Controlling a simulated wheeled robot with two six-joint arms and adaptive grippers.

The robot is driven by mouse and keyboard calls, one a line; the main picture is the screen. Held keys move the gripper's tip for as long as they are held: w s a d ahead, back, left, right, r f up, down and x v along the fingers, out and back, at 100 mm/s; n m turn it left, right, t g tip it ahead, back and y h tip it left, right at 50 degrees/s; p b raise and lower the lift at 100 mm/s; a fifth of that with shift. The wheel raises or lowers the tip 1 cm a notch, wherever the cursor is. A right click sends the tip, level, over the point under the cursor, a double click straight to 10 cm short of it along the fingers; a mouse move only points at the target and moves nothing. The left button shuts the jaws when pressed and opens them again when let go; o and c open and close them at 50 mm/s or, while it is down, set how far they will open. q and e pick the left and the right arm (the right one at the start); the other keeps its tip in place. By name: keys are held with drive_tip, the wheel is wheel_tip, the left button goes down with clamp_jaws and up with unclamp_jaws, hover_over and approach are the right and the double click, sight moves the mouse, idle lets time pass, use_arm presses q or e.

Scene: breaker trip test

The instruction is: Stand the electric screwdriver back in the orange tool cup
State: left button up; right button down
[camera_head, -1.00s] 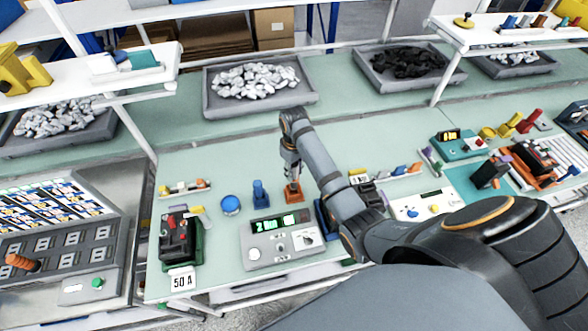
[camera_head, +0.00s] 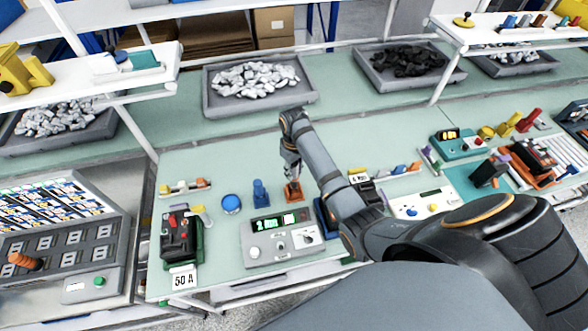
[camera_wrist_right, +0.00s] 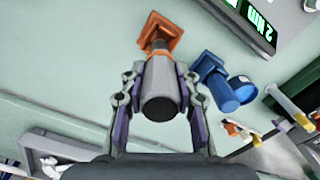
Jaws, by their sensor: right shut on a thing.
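The electric screwdriver (camera_wrist_right: 160,90) is a dark grey cylinder between the two fingers of my right gripper (camera_wrist_right: 158,78) in the right wrist view. The gripper is shut on it. Its far end meets the orange tool cup (camera_wrist_right: 160,35), which has a square orange base. In the head view my right gripper (camera_head: 292,170) points down directly above the orange cup (camera_head: 293,190) on the green bench. Whether the screwdriver's tip is fully seated in the cup is hidden by its body. My left gripper is not in view.
A blue holder (camera_head: 260,192) and a round blue piece (camera_head: 231,204) stand left of the cup. A grey torque tester (camera_head: 280,238) with a green display sits in front. A black-and-green breaker fixture (camera_head: 182,238) is further left. The bench behind the cup is clear.

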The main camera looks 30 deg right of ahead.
sight(294, 179)
drive_tip(key=shift+f+b, duration=1.2)
drive_tip(key=shift+f, duration=1.5)
drive_tip(key=c, duration=0.9)
unclamp_jaws()
wheel_tip(294, 179, up, 8)
drive_tip(key=shift+f, duration=0.2)
drive_tip(key=shift+f, duration=0.1)
